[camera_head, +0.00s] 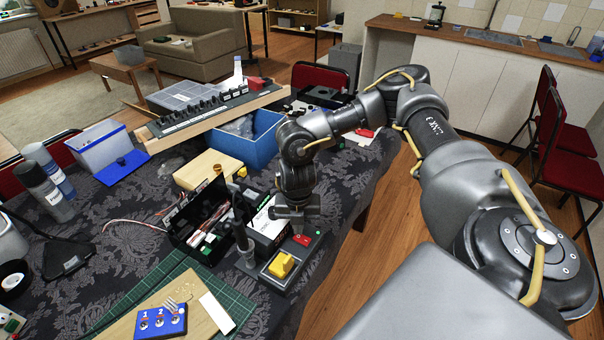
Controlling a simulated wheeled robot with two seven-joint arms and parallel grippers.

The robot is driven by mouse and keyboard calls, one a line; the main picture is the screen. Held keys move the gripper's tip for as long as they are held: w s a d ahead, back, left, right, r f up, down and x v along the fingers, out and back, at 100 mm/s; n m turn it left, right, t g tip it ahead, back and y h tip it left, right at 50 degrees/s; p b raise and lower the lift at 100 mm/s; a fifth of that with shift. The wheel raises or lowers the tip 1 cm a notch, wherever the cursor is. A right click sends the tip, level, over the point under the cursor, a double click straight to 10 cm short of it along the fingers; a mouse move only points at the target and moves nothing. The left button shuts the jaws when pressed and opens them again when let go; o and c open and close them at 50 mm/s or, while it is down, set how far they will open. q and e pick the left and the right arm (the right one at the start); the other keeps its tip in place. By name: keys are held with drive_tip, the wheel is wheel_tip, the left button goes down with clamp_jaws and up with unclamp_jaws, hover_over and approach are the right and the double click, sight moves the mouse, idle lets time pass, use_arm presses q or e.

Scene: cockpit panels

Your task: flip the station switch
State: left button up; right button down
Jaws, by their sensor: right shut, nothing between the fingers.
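A grey switch panel (268,273) lies near the table's right edge. It carries a large yellow switch (281,265), which stands up at a tilt, and a small red part (302,240) behind it. My right gripper (298,222) points down just above and behind the yellow switch, close to the red part. It is shut and empty; whether it touches the panel cannot be told. My left gripper is not in view.
An open black case with wires (198,215) and a white-topped black box (268,222) stand close left of my right gripper. A blue bin (245,140) is farther back. A green cutting mat (238,305) lies in front. Red chairs (565,140) stand right of the table.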

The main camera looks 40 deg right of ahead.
drive_tip(key=shift+f+b, duration=0.55)
drive_tip(key=shift+f, duration=0.35)
idle(0.9)
wheel_tip(320, 180, up, 7)
drive_tip(key=p, duration=0.7)
drive_tip(key=shift+a, duration=0.1)
idle(0.6)
